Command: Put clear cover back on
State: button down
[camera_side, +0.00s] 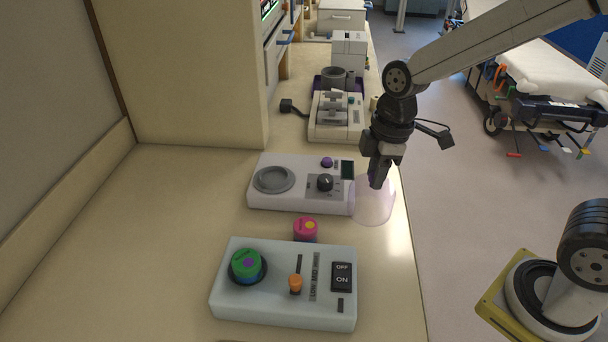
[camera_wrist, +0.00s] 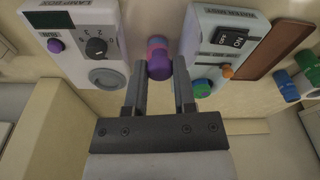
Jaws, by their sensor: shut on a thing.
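The clear cover (camera_side: 374,205) is a faint, see-through dome with a pinkish tint at the right end of the white lamp box, close to the bench's right edge. My gripper (camera_side: 377,183) points down at its top and is shut on it. Whether the cover's lower rim touches the bench is unclear. In the wrist view my gripper (camera_wrist: 158,80) shows two dark fingers with a gap; the cover itself is hard to make out there. The white lamp box (camera_side: 300,203) has a round grey plate (camera_side: 273,179), a black dial and a purple button.
A pink-and-purple canister (camera_side: 305,228) stands between the lamp box and a second white box (camera_side: 283,315) with a green-capped knob (camera_side: 247,264), an orange lever and an ON/OFF switch. Behind is a cream device (camera_side: 334,118). Bare bench (camera_side: 120,235) lies left.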

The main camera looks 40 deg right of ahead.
jog(key=shift+w, duration=0.15)
jog(key=w+a+r, duration=0.1)
jog(key=w+a, duration=0.2)
jog(key=w, duration=0.8)
jog(key=w+a+r, duration=0.2)
jog(key=w+a, duration=0.1)
jog(key=w, duration=0.9)
jog(key=shift+w+r, duration=0.3)
jog(key=shift+f, duration=0.25)
jog(key=shift+f, duration=2.95)
jog(key=shift+f, duration=0.2)
grip_release()
dwell(0.4)
